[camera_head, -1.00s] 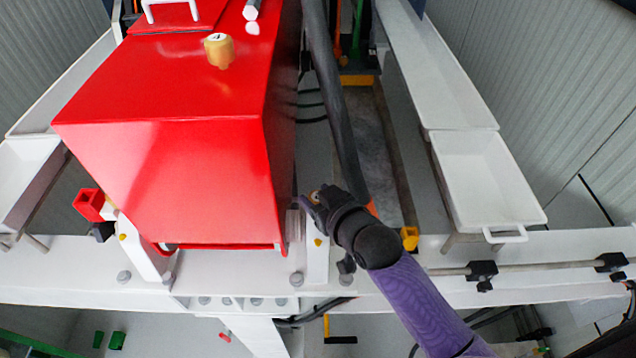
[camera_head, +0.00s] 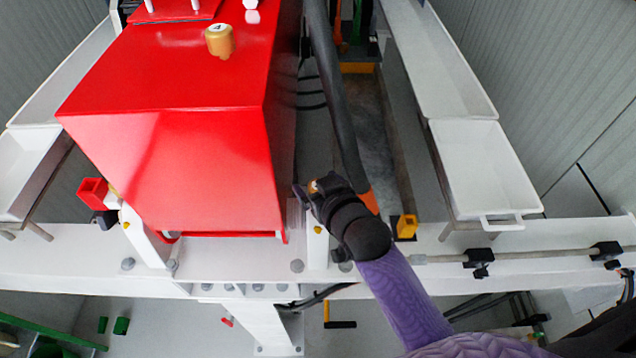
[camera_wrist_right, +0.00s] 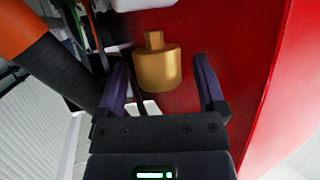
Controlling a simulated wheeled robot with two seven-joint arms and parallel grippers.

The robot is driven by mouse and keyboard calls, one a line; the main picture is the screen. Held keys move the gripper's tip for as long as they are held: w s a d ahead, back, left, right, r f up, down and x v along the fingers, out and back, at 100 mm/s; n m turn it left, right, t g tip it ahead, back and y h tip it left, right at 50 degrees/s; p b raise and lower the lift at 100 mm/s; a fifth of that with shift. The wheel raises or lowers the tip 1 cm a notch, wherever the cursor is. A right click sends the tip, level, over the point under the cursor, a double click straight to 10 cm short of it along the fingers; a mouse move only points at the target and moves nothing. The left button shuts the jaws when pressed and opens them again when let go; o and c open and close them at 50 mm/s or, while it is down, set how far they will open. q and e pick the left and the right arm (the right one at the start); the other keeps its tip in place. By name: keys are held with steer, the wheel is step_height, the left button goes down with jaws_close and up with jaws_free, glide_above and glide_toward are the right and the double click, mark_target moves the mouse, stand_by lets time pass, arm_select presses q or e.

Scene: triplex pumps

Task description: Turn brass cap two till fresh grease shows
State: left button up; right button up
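A brass cap (camera_wrist_right: 160,70) with a narrower stub shows in the right wrist view against the red side of the pump housing. No number is readable on it. My right gripper (camera_wrist_right: 161,62) is open, with one purple finger on each side of the cap's line; the cap appears at or just beyond the fingertips, and I see no grip on it. In the head view the right gripper (camera_head: 308,190) is beside the red housing's right side. Another brass cap (camera_head: 219,42), with a dark mark on its white top, stands on the red housing (camera_head: 170,85). My left gripper is out of view.
A thick black hose (camera_head: 335,100) with an orange end runs close to the right gripper. White trays (camera_head: 480,170) flank the pump on both sides. A white beam (camera_head: 230,260) with bolts crosses in front. A yellow block (camera_head: 406,227) sits right of my wrist.

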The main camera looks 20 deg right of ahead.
steer(key=v, duration=1)
